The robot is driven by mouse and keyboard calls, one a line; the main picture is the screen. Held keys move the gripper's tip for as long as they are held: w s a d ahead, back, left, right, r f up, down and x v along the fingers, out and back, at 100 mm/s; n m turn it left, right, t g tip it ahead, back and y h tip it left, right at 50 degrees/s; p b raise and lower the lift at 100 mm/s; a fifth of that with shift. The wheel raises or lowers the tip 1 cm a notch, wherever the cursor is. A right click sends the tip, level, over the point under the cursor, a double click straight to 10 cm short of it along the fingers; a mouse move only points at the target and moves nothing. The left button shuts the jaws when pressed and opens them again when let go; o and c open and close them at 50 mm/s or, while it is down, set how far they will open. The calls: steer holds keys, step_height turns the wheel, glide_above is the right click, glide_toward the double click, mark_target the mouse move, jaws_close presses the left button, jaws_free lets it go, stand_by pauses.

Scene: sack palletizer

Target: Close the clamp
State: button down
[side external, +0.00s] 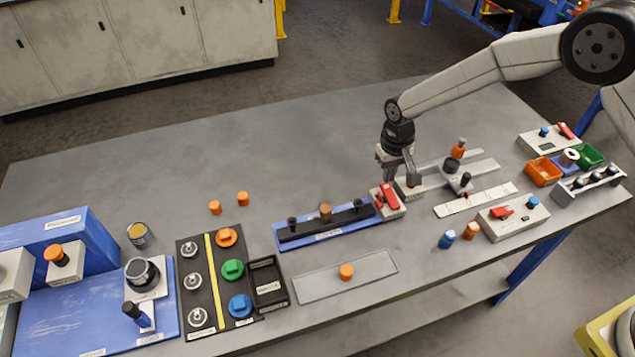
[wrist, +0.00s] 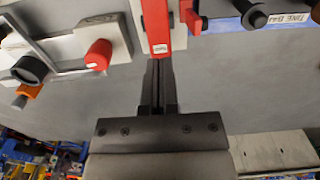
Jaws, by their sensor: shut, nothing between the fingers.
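The clamp, a red lever on a pale base (side external: 398,211), stands at the right end of the blue plate in the side view. In the wrist view, its red lever (wrist: 157,22) is at the top centre, pointing towards my fingers, with a small white label near its end. My gripper (side external: 413,181) is just above and behind the clamp; its dark fingers (wrist: 159,62) are together and empty. The fingertips overlap the lever's near end in the wrist view. I cannot tell whether they touch it. How far the lever is raised is unclear.
The blue plate (side external: 285,245) with a black bar adjoins the clamp on the left. A grey slide fixture (side external: 485,167) with black and orange knobs is close on the right. A box with a red switch (side external: 502,212) stands nearer the front edge. The table behind is clear.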

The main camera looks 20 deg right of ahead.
mark_target(387, 187)
steer(key=shift+f, duration=1.35)
stand_by(1.6)
steer(key=shift+r, duration=3.55)
steer(key=shift+s+d+r, duration=0.3)
steer(key=shift+d+r, duration=0.05)
steer(key=shift+d, duration=0.05)
steer(key=s+d+r+t, duration=0.1)
steer(key=s+d+r, duration=0.1)
steer(key=s+d, duration=0.2)
steer(key=s+d+r, duration=0.3)
steer(key=s+d, duration=0.1)
steer(key=s, duration=0.6)
steer(key=s+d+r+t, duration=0.1)
steer(key=s+d+r, duration=0.2)
steer(key=s, duration=0.5)
steer(key=shift+d+t, duration=0.3)
steer(key=shift+d, duration=0.55)
